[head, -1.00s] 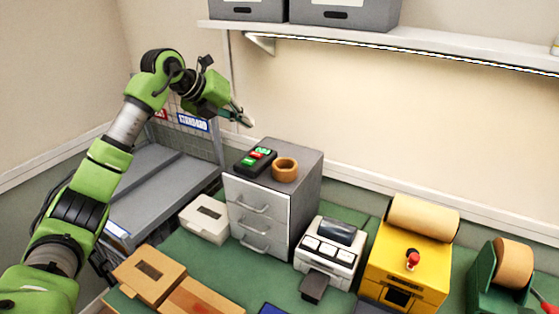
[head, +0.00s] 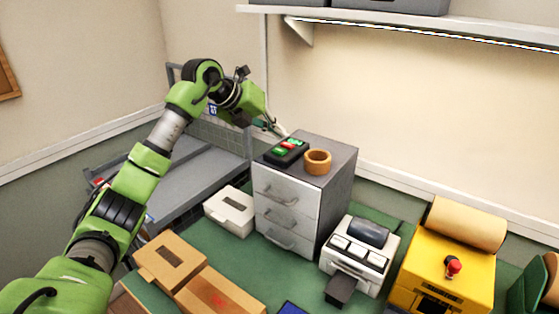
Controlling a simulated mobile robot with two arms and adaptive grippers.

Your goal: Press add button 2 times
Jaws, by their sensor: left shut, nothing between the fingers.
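A black button box (head: 286,152) with green and red buttons lies on top of the grey drawer cabinet (head: 338,172). A green button (head: 279,152) is at its near end, with red and green behind. The button labels are too small to read, so I cannot tell which is the add button. My left gripper (head: 281,131) is shut and empty, its tips just above and behind the far end of the box. I cannot tell whether they touch it. My right gripper is not in view.
A brown ring (head: 317,162) stands beside the button box on the cabinet. A white printer-like device (head: 360,258) and a yellow machine (head: 440,270) stand to the right. A wall shelf (head: 420,32) runs above. A grey rack (head: 190,185) is at left.

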